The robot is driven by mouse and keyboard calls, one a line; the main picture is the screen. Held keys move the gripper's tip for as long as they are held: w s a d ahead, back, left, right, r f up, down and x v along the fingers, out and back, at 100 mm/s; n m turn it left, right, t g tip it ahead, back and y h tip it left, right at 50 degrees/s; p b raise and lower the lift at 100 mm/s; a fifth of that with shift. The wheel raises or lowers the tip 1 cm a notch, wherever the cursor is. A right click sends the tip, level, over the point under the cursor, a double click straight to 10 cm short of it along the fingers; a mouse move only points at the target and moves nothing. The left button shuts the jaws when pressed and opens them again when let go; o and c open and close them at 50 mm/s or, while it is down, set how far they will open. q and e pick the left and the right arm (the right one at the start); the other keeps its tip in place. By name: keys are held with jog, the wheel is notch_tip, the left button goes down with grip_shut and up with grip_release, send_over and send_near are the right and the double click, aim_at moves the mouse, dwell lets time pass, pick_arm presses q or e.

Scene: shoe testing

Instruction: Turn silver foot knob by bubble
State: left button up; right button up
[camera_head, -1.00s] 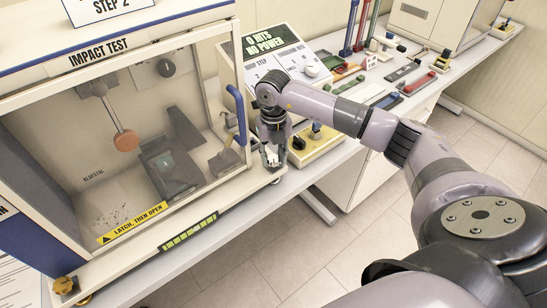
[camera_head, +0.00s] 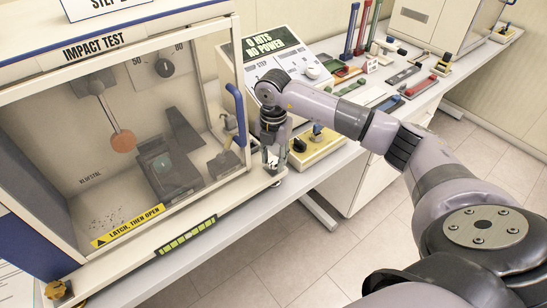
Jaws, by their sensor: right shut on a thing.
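The impact test machine (camera_head: 60,92) stands at the left, with a green bubble strip (camera_head: 187,237) along its front lower edge. My right gripper (camera_head: 272,164) points down at the machine's front right corner, past the right end of the strip. It is shut on the silver foot knob there. The fingers and the corner hide most of the knob, so its turn angle cannot be told. A brass knob (camera_head: 58,290) sits at the machine's front left corner. My left gripper is not in view.
A blue door handle (camera_head: 236,113) stands close to the left of my right wrist. A yellow-topped box with a knob (camera_head: 317,142) is just right of the gripper. The console (camera_head: 285,60) is behind. Floor is open in front.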

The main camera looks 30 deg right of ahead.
aim_at(274, 160)
dwell(0.5)
jog(key=o, duration=1.1)
jog(key=shift+o, duration=0.2)
notch_tip(274, 160, up, 12)
